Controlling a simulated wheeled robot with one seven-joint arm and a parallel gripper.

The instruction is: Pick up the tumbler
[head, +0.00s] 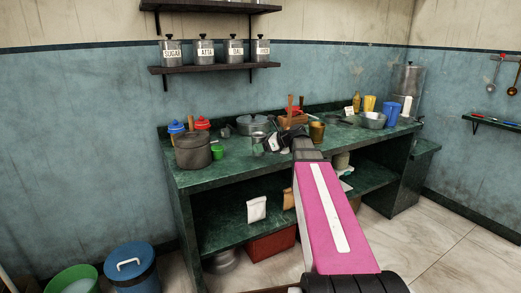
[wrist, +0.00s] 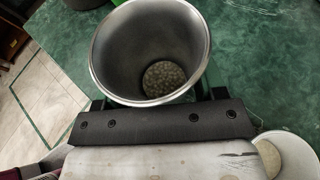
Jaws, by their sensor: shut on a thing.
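The tumbler is a plain grey metal cup with a wide round rim. In the wrist view the tumbler (wrist: 118,52) stands mouth towards the camera, and I see down to its round bottom. My gripper (wrist: 157,100) is shut on it, with the dark fingers partly hidden behind and below its wall. In the head view the tumbler (head: 257,146) is small, at the left of my gripper (head: 266,143), over the green counter. I cannot tell whether its base touches the counter.
On the green counter (head: 235,172), a dark pot (head: 192,151) and a green cup (head: 217,152) stand to the left. A lidded pan (head: 252,124) is behind, and a brown cup (head: 317,132) is to the right. Shelves with canisters hang above. The counter's front left is clear.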

